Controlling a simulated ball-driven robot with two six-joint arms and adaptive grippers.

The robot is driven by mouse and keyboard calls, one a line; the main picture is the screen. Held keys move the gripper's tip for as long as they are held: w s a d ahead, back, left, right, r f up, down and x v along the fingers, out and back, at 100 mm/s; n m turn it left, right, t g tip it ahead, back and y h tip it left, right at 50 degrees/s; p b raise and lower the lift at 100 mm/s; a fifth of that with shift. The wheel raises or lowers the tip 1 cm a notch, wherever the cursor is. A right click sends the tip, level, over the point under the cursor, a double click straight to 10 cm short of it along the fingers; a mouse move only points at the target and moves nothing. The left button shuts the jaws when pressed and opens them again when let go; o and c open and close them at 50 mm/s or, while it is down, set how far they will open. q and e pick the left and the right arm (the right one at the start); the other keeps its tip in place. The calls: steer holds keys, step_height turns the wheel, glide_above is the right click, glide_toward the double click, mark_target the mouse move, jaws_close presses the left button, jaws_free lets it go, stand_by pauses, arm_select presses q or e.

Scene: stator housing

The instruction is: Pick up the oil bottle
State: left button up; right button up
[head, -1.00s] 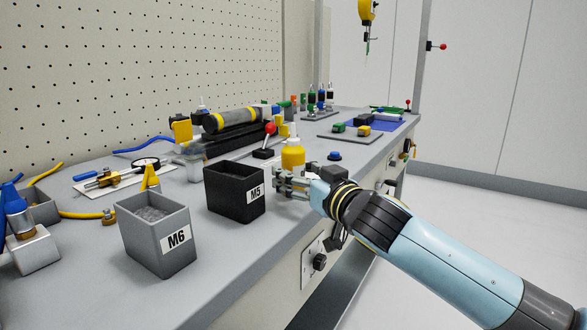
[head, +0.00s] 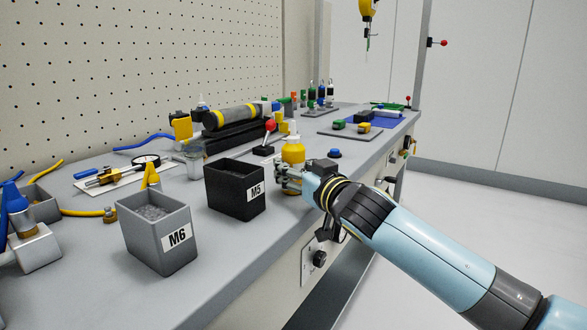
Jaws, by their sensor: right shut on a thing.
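The yellow oil bottle (head: 293,152) with a pale top stands upright near the middle of the bench, just behind and right of the black M5 bin. My right gripper (head: 287,178), coming in from the right, is shut on the lower part of the bottle. Its fingers hide part of the bottle's base, so I cannot tell whether the base touches the bench. My left gripper is not in view.
The black M5 bin (head: 222,192) is close on the left of the gripper. A grey M6 bin (head: 148,246) stands nearer. A red-knobbed lever (head: 270,126) and a blue button (head: 335,153) are close by. The bench's front edge runs below my arm.

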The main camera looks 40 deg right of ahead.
mark_target(299, 150)
steer(key=shift+r, duration=0.1)
step_height(299, 150, up, 4)
steer(key=shift+r+p, duration=0.15)
steer(key=shift+p, duration=0.75)
steer(key=s+a+r, duration=0.2)
steer(key=s, duration=0.1)
steer(key=s+a+r+p, duration=0.1)
steer(key=s+a+r, duration=0.1)
steer(key=s, duration=0.1)
steer(key=s+a+r+p, duration=0.1)
steer(key=s+a+r, duration=0.1)
steer(key=s, duration=0.2)
steer(key=shift+a+r, duration=0.1)
steer(key=shift+r, duration=0.2)
